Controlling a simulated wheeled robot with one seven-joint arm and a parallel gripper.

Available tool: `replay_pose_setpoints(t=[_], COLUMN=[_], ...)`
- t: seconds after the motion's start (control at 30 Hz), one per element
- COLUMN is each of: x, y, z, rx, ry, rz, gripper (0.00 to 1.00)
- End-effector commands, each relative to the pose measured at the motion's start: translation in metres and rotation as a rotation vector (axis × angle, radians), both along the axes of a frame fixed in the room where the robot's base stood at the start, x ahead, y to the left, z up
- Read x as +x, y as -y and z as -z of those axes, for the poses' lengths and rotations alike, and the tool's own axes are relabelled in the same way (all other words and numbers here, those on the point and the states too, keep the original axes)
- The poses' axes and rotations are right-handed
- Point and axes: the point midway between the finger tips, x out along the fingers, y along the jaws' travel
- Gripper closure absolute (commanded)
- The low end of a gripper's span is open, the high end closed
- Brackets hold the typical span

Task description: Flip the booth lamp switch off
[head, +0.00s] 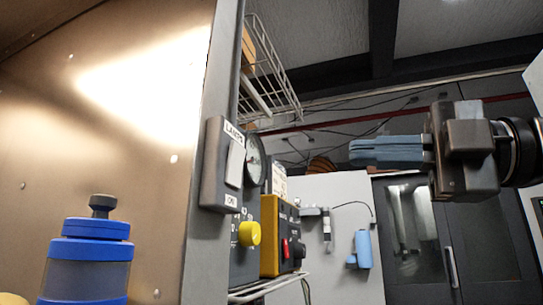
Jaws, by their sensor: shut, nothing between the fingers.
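The booth lamp switch (236,162) is a pale rocker on a dark grey box fixed to the booth's front post. A label above it reads roughly "LAMPS", and a small label (231,200) sits below it. Bright light falls on the booth's inner wall (120,130). My gripper (352,153) is to the right of the switch box, its blue fingers pointing left. The fingers are shut with nothing between them, and they are apart from the switch in the picture.
A round gauge (255,160) sits just behind the switch box. Below are a yellow knob (249,233) and a yellow control box (270,235). A blue-lidded bottle (88,255) stands at lower left. A wire rack (268,75) hangs above.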

Motion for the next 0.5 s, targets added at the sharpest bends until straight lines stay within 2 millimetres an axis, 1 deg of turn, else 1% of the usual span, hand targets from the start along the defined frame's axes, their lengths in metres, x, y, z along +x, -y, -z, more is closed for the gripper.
replay_pose_setpoints(t=[0.37, 0.5], x=[-0.0015, 0.0004], y=[-0.0005, -0.0070], z=[-0.0016, -0.0030], rx=[-0.008, -0.008], ry=[0.008, 0.006], rz=[-0.003, -0.005], gripper=[1.00, 1.00])
